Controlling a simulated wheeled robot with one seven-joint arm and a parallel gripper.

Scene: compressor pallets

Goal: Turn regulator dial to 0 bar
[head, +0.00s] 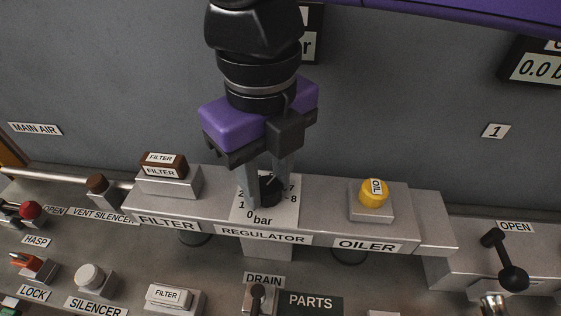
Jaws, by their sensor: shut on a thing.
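The regulator dial (270,189) is a small black knob on a white scale plate (268,212) marked with numbers and "0 bar". It stands on the grey block above the REGULATOR label (263,236). My gripper (265,190) comes down from above with its two grey fingers around the dial, shut on it. The fingers hide part of the scale; some of the numbers show at its left and right. I cannot tell exactly which number the dial points to.
On the same block stand a brown FILTER piece (164,164) at left and a yellow OIL cap (374,193) at right. A black-handled lever (506,262) is at far right. A DRAIN lever (258,295) is below. A partly hidden display (310,45) is behind my arm.

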